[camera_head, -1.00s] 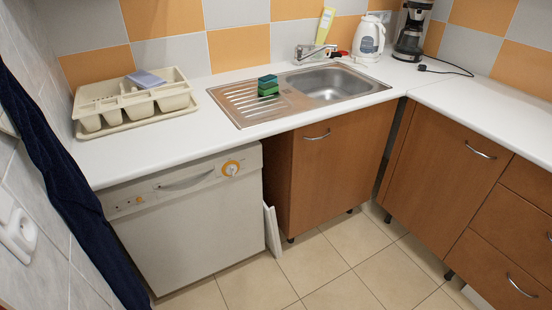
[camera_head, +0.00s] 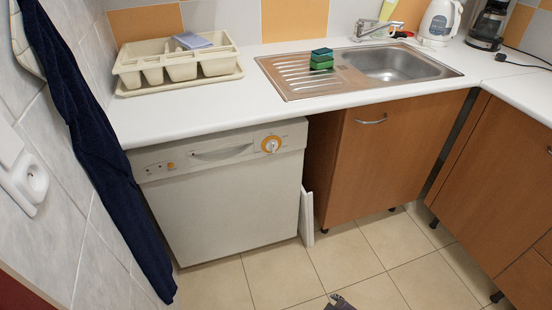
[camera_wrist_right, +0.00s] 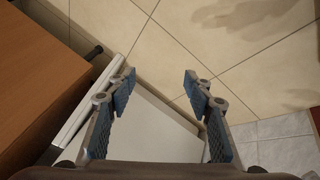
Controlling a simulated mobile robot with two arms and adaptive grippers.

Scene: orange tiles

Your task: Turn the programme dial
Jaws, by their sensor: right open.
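The dial does not show in the wrist view. A small grey part, perhaps of my right arm, shows at the bottom edge of the head view. My left gripper is not in view.
A white worktop (camera_head: 190,107) runs above the dishwasher, with a cutlery tray (camera_head: 180,72) and a sink (camera_head: 395,66). A wooden cabinet (camera_head: 385,150) stands to the right. A dark blue towel (camera_head: 95,150) hangs at left. The tiled floor in front is clear.

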